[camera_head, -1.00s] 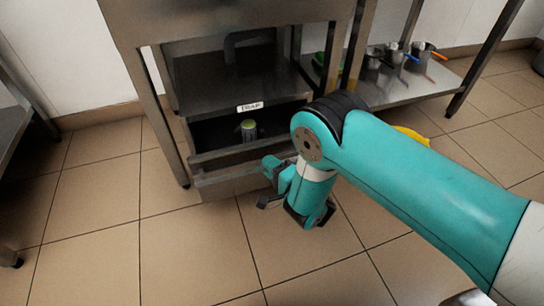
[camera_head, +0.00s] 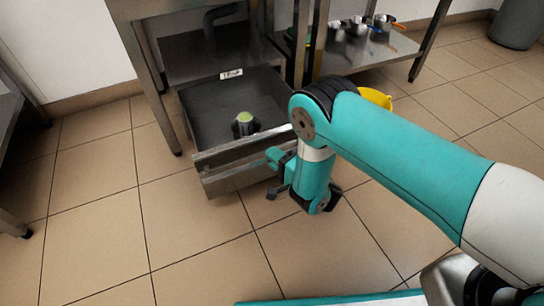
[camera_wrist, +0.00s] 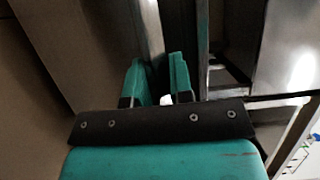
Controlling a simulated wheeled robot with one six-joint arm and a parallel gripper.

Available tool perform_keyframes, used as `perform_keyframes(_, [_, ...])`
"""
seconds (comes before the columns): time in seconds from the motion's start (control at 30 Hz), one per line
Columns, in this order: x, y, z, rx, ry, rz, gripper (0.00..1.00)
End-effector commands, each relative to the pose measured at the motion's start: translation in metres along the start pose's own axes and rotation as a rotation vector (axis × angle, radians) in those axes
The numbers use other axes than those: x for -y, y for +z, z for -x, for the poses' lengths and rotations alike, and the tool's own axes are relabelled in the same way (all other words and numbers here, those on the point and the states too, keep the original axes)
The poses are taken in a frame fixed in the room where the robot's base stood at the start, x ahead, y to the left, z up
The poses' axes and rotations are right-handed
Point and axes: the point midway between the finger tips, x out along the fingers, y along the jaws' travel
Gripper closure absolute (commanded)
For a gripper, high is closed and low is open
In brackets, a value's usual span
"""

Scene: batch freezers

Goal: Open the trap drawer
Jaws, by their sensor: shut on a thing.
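The trap drawer (camera_head: 246,165) is a steel drawer under the table, pulled well out, with its dark inside showing. A white label (camera_head: 231,74) sits on the frame above it. My gripper (camera_head: 275,172) is at the right part of the drawer front. In the wrist view my teal gripper fingers (camera_wrist: 158,78) are shut on the drawer's front edge (camera_wrist: 150,30). The exact contact is partly hidden by the fingers.
A steel table leg (camera_head: 150,85) stands left of the drawer. Metal pots (camera_head: 357,27) stand on a low shelf at right. A yellow object (camera_head: 375,97) lies behind my arm. The tiled floor in front of the drawer is clear.

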Motion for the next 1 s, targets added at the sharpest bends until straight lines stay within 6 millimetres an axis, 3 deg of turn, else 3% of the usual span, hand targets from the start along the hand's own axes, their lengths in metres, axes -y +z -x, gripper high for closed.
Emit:
perform_keyframes(0.27, [0.0, 0.003, 0.001, 0.011, -0.004, -0.001, 1.0])
perform_keyframes(0.3, [0.0, 0.003, 0.001, 0.011, -0.004, -0.001, 0.74])
perform_keyframes(0.4, [0.0, 0.002, 0.002, 0.007, -0.004, 0.0, 0.53])
perform_keyframes(0.83, [0.001, -0.001, 0.004, 0.0, -0.001, 0.0, 0.53])
perform_keyframes(1.0, [0.004, -0.001, 0.024, 0.001, 0.004, -0.002, 0.53])
